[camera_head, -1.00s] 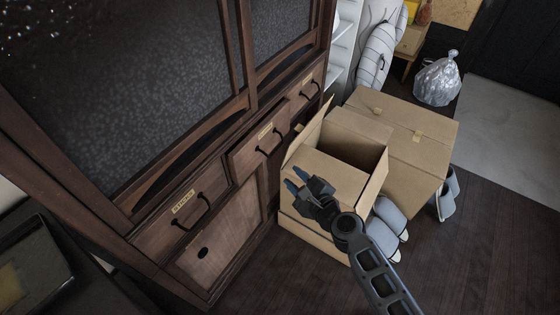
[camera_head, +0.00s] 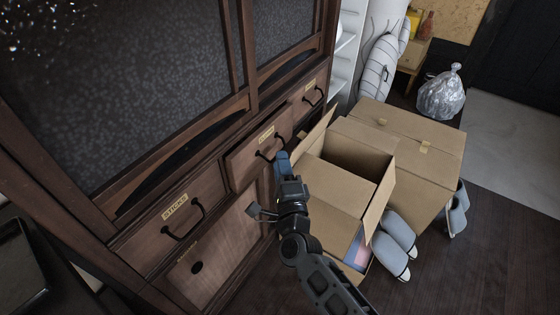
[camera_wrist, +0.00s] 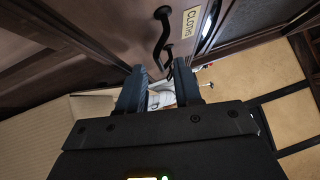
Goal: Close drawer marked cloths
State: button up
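The drawer marked cloths (camera_head: 246,163) is the middle one of the dark wooden cabinet and stands out a little from its front. Its label reads CLOTHS (camera_wrist: 190,24) in the wrist view; in the head view it is too small to read. The drawer's black handle (camera_head: 270,153) also shows in the wrist view (camera_wrist: 160,40). My gripper (camera_head: 282,163) is at the drawer front, close by the handle. In the wrist view its two fingers (camera_wrist: 158,80) are apart with no object clearly held. I cannot tell whether a finger touches the handle.
The drawer marked sticks (camera_head: 176,222) is at the left, and another drawer (camera_head: 311,93) is at the right. An open cardboard box (camera_head: 335,190) stands close to the right of my gripper, with a closed box (camera_head: 420,135) behind it. A silver bag (camera_head: 441,95) lies farther back.

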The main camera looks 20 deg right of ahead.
jog(key=shift+x, duration=1.15)
jog(key=shift+s, duration=0.1)
grip_shut()
dwell(0.5)
